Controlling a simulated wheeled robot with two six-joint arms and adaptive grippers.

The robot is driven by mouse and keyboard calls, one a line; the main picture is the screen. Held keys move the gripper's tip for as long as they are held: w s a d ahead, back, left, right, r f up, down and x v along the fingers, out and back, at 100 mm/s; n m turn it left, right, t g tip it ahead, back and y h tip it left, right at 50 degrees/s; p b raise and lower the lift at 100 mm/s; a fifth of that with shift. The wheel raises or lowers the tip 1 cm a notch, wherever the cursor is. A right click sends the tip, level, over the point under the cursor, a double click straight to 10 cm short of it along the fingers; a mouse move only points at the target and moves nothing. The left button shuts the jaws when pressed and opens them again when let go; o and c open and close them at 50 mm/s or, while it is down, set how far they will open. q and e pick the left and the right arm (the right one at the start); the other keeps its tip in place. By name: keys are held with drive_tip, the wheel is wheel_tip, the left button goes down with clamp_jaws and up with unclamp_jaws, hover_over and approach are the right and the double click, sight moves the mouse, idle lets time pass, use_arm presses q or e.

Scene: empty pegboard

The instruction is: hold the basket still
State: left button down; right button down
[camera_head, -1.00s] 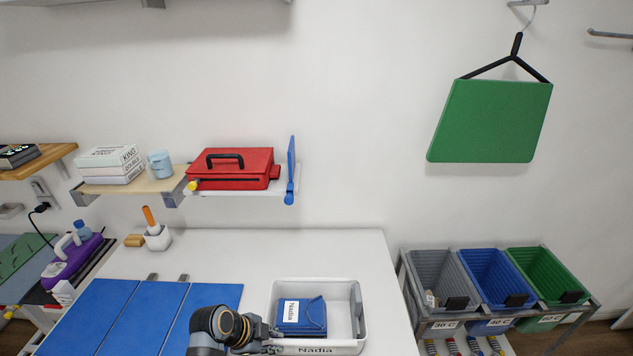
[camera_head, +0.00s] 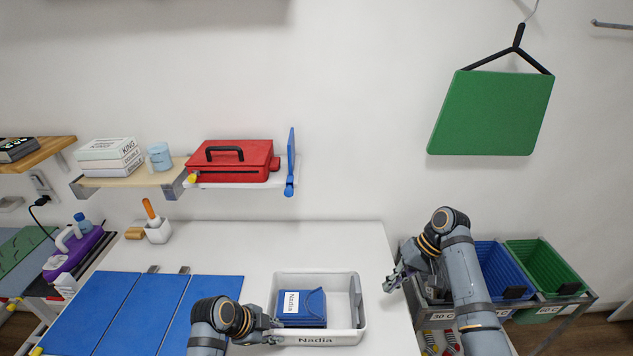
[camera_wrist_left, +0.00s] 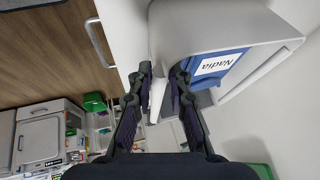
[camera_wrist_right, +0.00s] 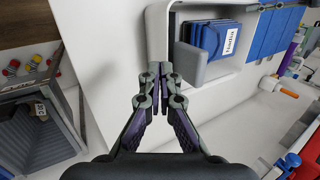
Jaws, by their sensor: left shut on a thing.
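The white basket (camera_head: 345,337), labelled "Nadia" on its front, stands on the white table. A blue folded item (camera_head: 311,318) with a "Nadia" label lies inside it, beside a grey upright piece (camera_head: 356,302) at the right wall. My left gripper (camera_head: 273,330) is at the basket's left front corner. In the left wrist view its fingers (camera_wrist_left: 162,85) are shut on the basket's wall. My right gripper (camera_head: 392,284) is just right of the basket, apart from it. In the right wrist view its fingertips (camera_wrist_right: 160,78) are together with nothing seen between them.
Blue panels (camera_head: 140,312) lie on the table to the left. Grey, blue (camera_head: 498,270) and green (camera_head: 545,265) bins stand right of the table, partly behind my right arm. A shelf with a red case (camera_head: 232,161) is above. The table behind the basket is clear.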

sight(356, 284)
drive_tip(key=w+a+f+t, duration=0.1)
drive_tip(key=a+f, duration=0.2)
drive_tip(key=a, duration=0.1)
drive_tip(key=shift+w+a+f, duration=0.3)
drive_tip(key=shift+f, duration=0.05)
idle(0.5)
idle(1.2)
drive_tip(key=shift+a, duration=1.25)
drive_tip(key=shift+w+a, duration=0.1)
drive_tip(key=shift+a, duration=1.15)
drive_tip(key=shift+a, duration=1.35)
